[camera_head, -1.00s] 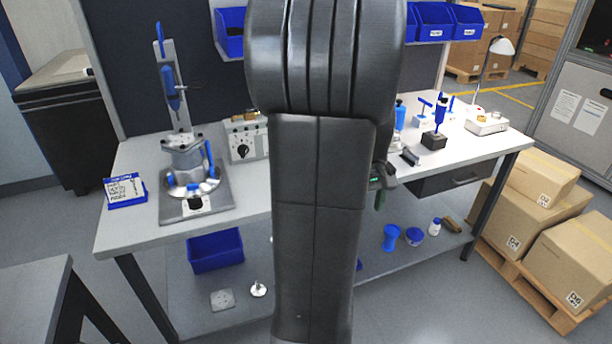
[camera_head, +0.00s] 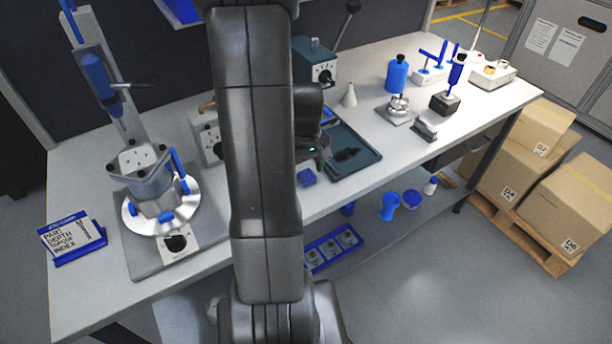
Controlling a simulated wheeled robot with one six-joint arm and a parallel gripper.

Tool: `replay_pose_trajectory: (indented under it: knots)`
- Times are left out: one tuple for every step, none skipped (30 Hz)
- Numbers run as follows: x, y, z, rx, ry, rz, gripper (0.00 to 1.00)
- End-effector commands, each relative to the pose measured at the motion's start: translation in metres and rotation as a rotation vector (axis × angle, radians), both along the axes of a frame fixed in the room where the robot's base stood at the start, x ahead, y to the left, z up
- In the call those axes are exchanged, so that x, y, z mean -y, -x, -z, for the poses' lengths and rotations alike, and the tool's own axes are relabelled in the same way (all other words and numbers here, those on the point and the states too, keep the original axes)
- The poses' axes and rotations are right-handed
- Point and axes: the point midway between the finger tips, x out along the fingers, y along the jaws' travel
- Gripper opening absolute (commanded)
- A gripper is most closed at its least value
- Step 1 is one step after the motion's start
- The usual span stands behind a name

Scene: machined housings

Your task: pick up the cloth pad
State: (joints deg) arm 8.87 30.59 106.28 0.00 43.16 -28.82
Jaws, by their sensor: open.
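A small blue piece (camera_head: 306,177), which looks like the cloth pad, lies near the front edge of the bench, just left of a dark green tray (camera_head: 368,168). It is too small to be sure of its material. My gripper (camera_head: 323,158) is partly hidden by my own arm. It is above the bench by the tray's left side, up and right of the blue piece in the picture. It is open and apart from the blue piece. A dark object (camera_head: 346,154) shows over the tray; I cannot tell what it is.
A round metal fixture (camera_head: 160,205) and a blue card holder (camera_head: 74,240) stand at left. A teal box with a lever (camera_head: 316,68) stands behind my gripper. A white cone (camera_head: 349,95), blue bottle (camera_head: 397,75) and black block (camera_head: 444,102) stand at right.

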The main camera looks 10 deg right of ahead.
Motion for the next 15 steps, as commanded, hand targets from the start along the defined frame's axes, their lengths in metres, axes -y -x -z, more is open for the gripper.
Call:
replay_pose_trajectory:
  knots:
    - [-0.0001, 0.0004, 0.0060, -0.002, 0.000, 0.000, 0.65]
    - [-0.0001, 0.0005, 0.0085, -0.002, 0.000, 0.000, 0.65]
    - [0.0000, 0.0002, 0.0113, -0.001, -0.001, 0.000, 0.65]
    - [0.0000, 0.0002, 0.0130, -0.001, 0.000, 0.000, 0.65]
    - [0.0000, 0.0002, 0.0141, -0.001, 0.000, 0.000, 0.65]
    - [0.0000, 0.0002, 0.0150, 0.000, 0.000, 0.000, 0.65]
    - [0.0000, 0.0002, 0.0152, 0.000, 0.000, 0.000, 0.65]
    - [-0.0001, 0.0002, 0.0153, 0.000, 0.000, 0.000, 0.65]
    - [-0.0001, 0.0002, 0.0152, 0.000, 0.000, 0.000, 0.65]
    - [0.0000, 0.0000, 0.0151, 0.000, 0.000, 0.000, 0.65]
    - [0.0000, 0.0000, 0.0151, 0.000, 0.000, 0.000, 0.65]
    - [0.0000, 0.0000, 0.0150, 0.000, 0.000, 0.000, 0.65]
    - [0.0000, 0.0000, 0.0150, 0.000, 0.000, 0.000, 0.60]
    - [0.0000, 0.0000, 0.0150, 0.000, 0.000, 0.000, 0.54]
    - [0.0000, 0.0000, 0.0150, 0.000, 0.000, 0.000, 0.46]
